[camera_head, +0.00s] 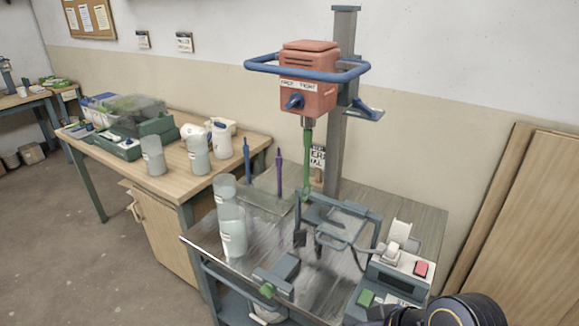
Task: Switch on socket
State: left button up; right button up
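The socket (408,262) is a light grey box at the right end of the metal bench. A red rocker switch (421,268) sits on its top, and a white plug (400,240) stands in it, left of the switch. I cannot tell whether the switch is on or off. A black rounded part of my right arm shows at the bottom right edge, in front of the socket. I cannot make out the fingers of my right gripper or their opening. My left gripper is not in view.
A red mixer (308,80) with blue handles hangs on a grey column (343,110). A grey clamp frame (335,215) stands below it. Clear jars (233,232) stand on the bench's left side. Wooden boards (535,215) lean at the right wall.

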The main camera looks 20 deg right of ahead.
aim_at(421, 268)
jog(key=z, duration=1.6)
jog(key=i+j+z, duration=0.15)
jog(key=i, duration=0.25)
